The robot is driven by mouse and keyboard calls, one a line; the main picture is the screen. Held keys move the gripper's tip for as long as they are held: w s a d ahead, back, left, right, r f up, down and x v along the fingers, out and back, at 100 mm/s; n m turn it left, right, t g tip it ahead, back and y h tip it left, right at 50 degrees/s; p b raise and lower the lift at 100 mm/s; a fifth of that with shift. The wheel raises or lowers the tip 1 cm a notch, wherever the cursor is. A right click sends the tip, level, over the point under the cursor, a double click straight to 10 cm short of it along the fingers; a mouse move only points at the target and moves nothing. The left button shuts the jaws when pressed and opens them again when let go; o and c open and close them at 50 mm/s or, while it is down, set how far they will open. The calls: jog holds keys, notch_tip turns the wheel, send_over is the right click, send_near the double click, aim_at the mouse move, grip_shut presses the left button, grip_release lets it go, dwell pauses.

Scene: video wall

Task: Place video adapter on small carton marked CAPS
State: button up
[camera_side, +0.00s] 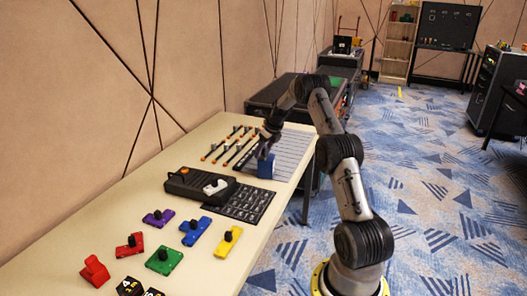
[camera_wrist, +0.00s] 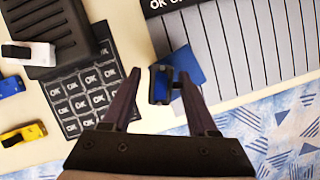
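My gripper (camera_side: 265,151) is over the far part of the table, right above a small blue block (camera_side: 265,169) at the edge of the grey striped sheet. In the wrist view my gripper (camera_wrist: 158,76) has its fingers apart. A small black-and-blue piece (camera_wrist: 160,86) shows between them, with a gap on each side. A flat blue face (camera_wrist: 193,66) shows just beyond it on the striped sheet. I cannot tell which of these is the video adapter.
A black box (camera_side: 188,184) with an orange knob and a white piece stands by a black OK-marked mat (camera_side: 245,203). Purple, red, green, blue (camera_side: 193,232) and yellow knobbed pieces lie nearer. The grey striped sheet (camera_side: 292,150) is mostly clear.

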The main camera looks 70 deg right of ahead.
jog(key=shift+s+r, duration=0.1)
jog(key=shift+r, duration=0.45)
jog(key=v, duration=1.1)
jog(key=a+r+n, duration=0.4)
jog(key=a+n, duration=0.2)
jog(key=a, duration=0.3)
jog(key=a+r+n, duration=0.5)
jog(key=a, duration=0.4)
jog(key=a+r+n, duration=0.4)
jog(key=a+n, duration=0.2)
jog(key=a, duration=0.3)
jog(key=s+a+r+n+t+y, duration=0.1)
jog(key=s+a+n, duration=0.7)
jog(key=a+n, duration=0.3)
jog(key=s+a+f+n, duration=0.4)
jog(key=s+a+n, duration=0.4)
jog(key=s+n, duration=0.4)
jog(key=shift+s+a+y, duration=0.25)
jog(key=shift+a+y, duration=0.15)
